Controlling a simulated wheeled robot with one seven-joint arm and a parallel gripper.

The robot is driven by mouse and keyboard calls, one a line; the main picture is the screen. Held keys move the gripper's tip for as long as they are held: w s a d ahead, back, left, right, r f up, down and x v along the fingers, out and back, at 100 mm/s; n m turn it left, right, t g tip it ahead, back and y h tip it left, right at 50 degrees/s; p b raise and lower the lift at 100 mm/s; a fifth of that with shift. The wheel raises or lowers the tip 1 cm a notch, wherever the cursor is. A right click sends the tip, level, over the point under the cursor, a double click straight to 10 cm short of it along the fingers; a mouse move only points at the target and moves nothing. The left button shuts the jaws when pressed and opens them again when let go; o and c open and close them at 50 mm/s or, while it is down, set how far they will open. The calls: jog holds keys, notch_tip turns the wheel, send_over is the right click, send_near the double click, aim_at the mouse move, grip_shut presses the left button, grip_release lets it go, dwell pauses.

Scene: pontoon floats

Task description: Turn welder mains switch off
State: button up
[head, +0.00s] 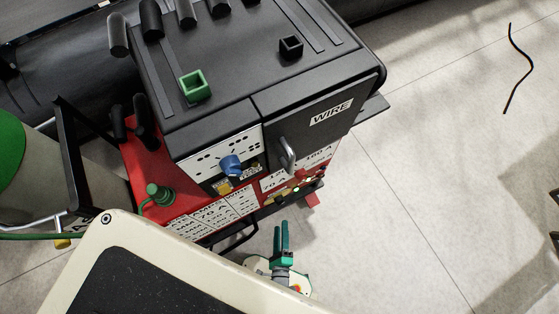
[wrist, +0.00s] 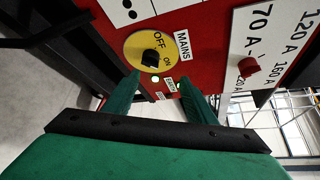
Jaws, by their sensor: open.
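The mains switch (wrist: 151,57) is a black knob on a yellow disc marked OFF and ON, beside a MAINS label, on the red panel in the wrist view. Its exact pointing is hard to read. A green lamp (wrist: 155,78) glows below it. My gripper (wrist: 161,76) is open, its two green fingertips just below the disc, one to either side of the knob; contact with the knob is not visible. In the head view my gripper (head: 281,228) is in front of the welder (head: 225,100), near its lower front; I cannot make out the mains switch there.
A red knob (wrist: 248,67) sits on a white 70 A panel right of the switch. The welder's front has a blue knob (head: 231,164) and a grey door handle (head: 288,154). A green cylinder (head: 10,145) stands at left.

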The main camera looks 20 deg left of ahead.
aim_at(279, 204)
jog(key=shift+m, duration=0.9)
jog(key=x, duration=0.4)
jog(key=f+x, duration=0.1)
jog(key=x, duration=0.3)
jog(key=f+x, duration=0.1)
jog(key=x, duration=0.3)
jog(key=shift+s+a+f, duration=0.2)
jog(key=shift+s, duration=0.1)
jog(key=shift+c, duration=0.6)
jog(key=c, duration=0.8)
